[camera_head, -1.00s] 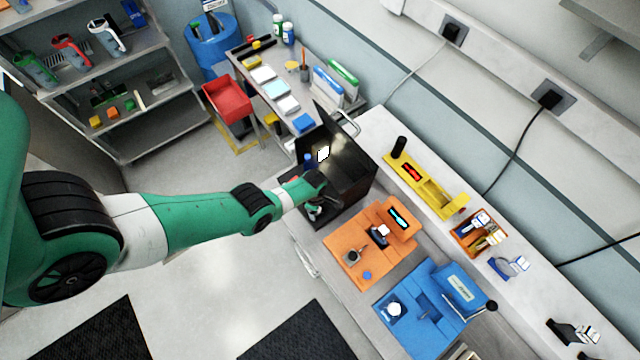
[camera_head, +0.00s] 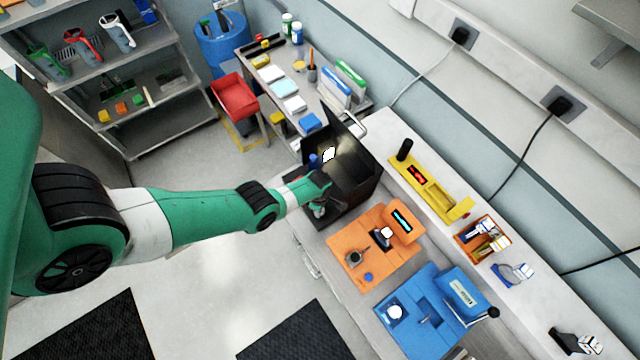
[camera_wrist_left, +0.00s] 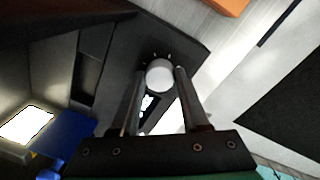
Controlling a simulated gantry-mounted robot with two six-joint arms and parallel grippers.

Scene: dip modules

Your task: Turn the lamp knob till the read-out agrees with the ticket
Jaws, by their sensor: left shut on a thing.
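The black open box (camera_head: 362,190) stands at the far end of the bench, with a bright white lit patch (camera_head: 329,154) inside. The patch also shows in the left wrist view (camera_wrist_left: 25,124). A pale round knob (camera_wrist_left: 159,75) with tick marks around it sits on the box's black panel. My left gripper (camera_wrist_left: 162,76) is shut on the knob, one finger on each side; in the head view it (camera_head: 319,204) hides the knob. A small light read-out (camera_wrist_left: 147,102) shows between the fingers, partly hidden; its figures are unreadable. I cannot make out a ticket. My right gripper is not in view.
A blue part (camera_wrist_left: 65,137) stands beside the lit patch, close to my left gripper. Along the bench are an orange module (camera_head: 352,238), a blue module (camera_head: 411,316), a yellow module (camera_head: 427,185) and an orange bin (camera_head: 481,256). A trolley (camera_head: 299,117) stands behind the box.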

